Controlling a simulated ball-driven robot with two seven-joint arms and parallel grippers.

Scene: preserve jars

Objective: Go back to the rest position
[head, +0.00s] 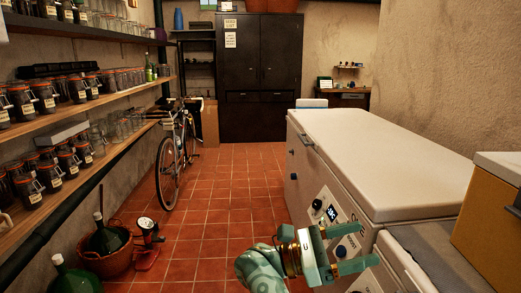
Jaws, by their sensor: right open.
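My right gripper (352,248) shows at the lower middle right, in front of the chest freezer's control panel. Its two teal fingers point right and stand apart, with nothing seen between them. Part of my right arm shows below and left of it. My left gripper is not in the head view. Preserve jars (45,97) with dark contents and pale labels stand on the left wall shelves, well away from the right gripper.
A white chest freezer (385,150) with a shut lid stands on the right. A yellow box (490,225) is at the right edge. A bicycle (175,150) leans by the left shelves. A basket (105,250) and green bottles sit lower left. The middle tile floor (235,190) is clear.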

